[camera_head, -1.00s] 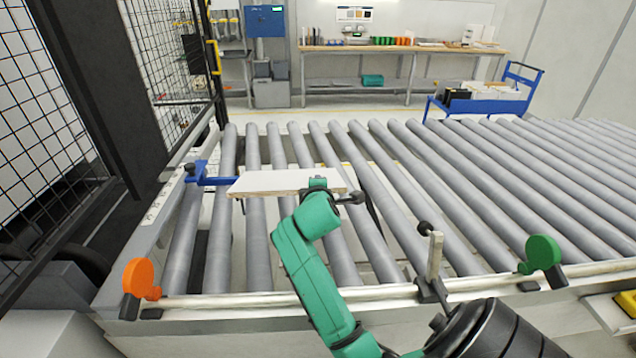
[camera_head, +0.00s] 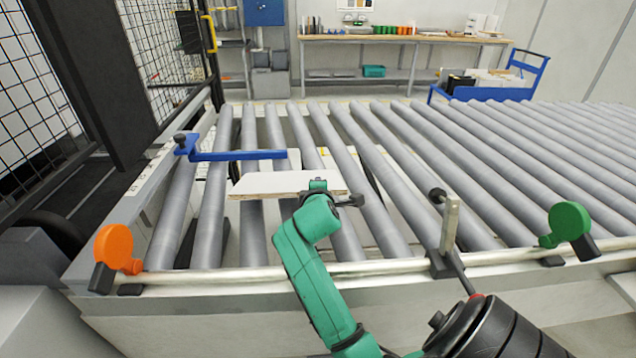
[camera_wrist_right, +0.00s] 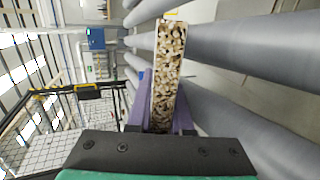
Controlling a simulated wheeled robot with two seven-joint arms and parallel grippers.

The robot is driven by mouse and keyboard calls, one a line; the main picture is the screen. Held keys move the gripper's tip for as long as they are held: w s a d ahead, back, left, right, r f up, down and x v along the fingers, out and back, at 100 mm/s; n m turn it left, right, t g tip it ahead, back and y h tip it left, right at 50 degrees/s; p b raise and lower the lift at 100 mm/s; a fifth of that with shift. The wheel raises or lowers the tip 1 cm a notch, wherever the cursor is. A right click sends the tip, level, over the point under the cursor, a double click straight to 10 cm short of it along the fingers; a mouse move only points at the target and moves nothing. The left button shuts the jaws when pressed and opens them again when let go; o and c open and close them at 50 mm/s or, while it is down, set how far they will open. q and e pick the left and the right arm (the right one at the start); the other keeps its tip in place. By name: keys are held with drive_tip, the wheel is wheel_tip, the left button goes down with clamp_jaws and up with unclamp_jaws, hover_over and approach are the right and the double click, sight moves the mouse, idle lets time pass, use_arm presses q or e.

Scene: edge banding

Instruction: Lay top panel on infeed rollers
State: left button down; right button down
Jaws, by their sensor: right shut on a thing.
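The top panel (camera_head: 275,182) is a white board with a pale edge. It is roughly level over the left part of the grey infeed rollers (camera_head: 350,150), and seems to hang above them; the exact gap is unclear. My right gripper (camera_head: 320,188) is shut on the panel's near right part. In the right wrist view the gripper's purple fingers (camera_wrist_right: 160,108) pinch the panel, whose speckled chipboard edge (camera_wrist_right: 168,70) faces the camera. My left gripper is out of view.
A blue bar (camera_head: 240,155) reaches over the rollers behind the panel. An orange disc (camera_head: 118,248), a green disc (camera_head: 568,222) and an upright metal stop (camera_head: 449,225) stand along the front rail (camera_head: 340,267). Rollers to the right are free.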

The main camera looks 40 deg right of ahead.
drive_tip(key=shift+f, duration=0.25)
unclamp_jaws()
drive_tip(key=shift+f, duration=0.1)
idle(0.5)
